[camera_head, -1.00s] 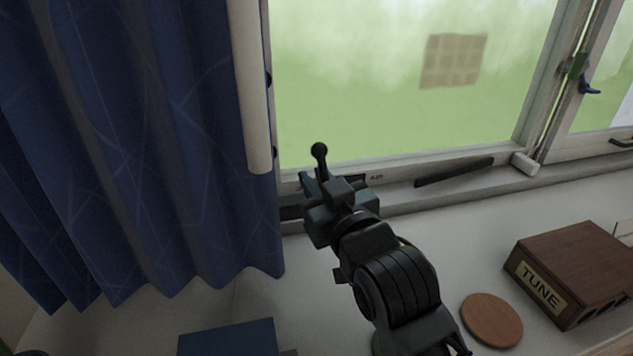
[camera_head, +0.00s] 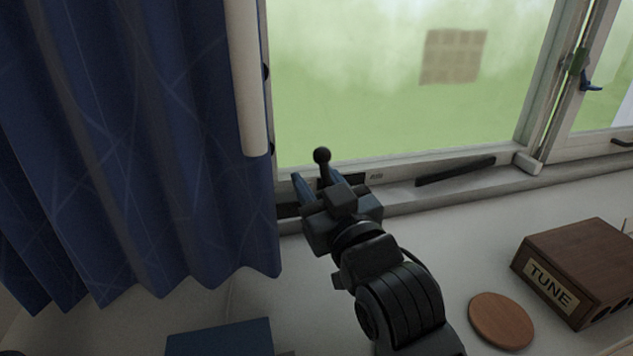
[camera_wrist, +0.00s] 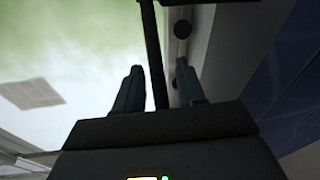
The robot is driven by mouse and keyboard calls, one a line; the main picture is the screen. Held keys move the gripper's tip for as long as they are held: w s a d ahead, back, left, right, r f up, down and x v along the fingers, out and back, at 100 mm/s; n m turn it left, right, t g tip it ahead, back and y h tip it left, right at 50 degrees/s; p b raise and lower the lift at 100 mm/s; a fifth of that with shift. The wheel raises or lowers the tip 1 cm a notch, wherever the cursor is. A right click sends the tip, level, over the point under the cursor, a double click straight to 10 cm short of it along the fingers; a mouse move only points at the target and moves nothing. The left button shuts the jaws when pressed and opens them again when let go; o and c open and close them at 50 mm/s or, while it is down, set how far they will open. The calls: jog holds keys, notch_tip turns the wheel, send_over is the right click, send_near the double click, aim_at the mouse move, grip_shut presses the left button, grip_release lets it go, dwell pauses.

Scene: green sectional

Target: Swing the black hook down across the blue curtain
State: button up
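A black rod with a ball end (camera_head: 322,156), which looks like the hook, stands up at the window's lower left corner. My gripper (camera_head: 320,182) is at it, pointing to the window with its fingers apart. In the wrist view the black rod (camera_wrist: 153,50) runs between my two fingers (camera_wrist: 157,85), with gaps on both sides. The rod's far end is out of that view. The dark blue curtain (camera_head: 140,150) hangs in folds left of my gripper, apart from it. It also shows at the right edge of the wrist view (camera_wrist: 295,85).
A black bar (camera_head: 455,171) lies along the window frame. Dark round knobs sit on the frame's left side. A wooden TUNE box (camera_head: 580,265) and a round wooden disc (camera_head: 501,320) are at right, a blue box (camera_head: 220,338) at bottom left. The sill between them is mostly clear.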

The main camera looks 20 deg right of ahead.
jog(key=s+d+b, duration=0.1)
jog(key=s, duration=0.6)
jog(key=shift+s+d+f, duration=0.15)
jog(key=shift+s+f, duration=0.2)
jog(key=shift+f, duration=0.1)
jog(key=shift+f, duration=0.1)
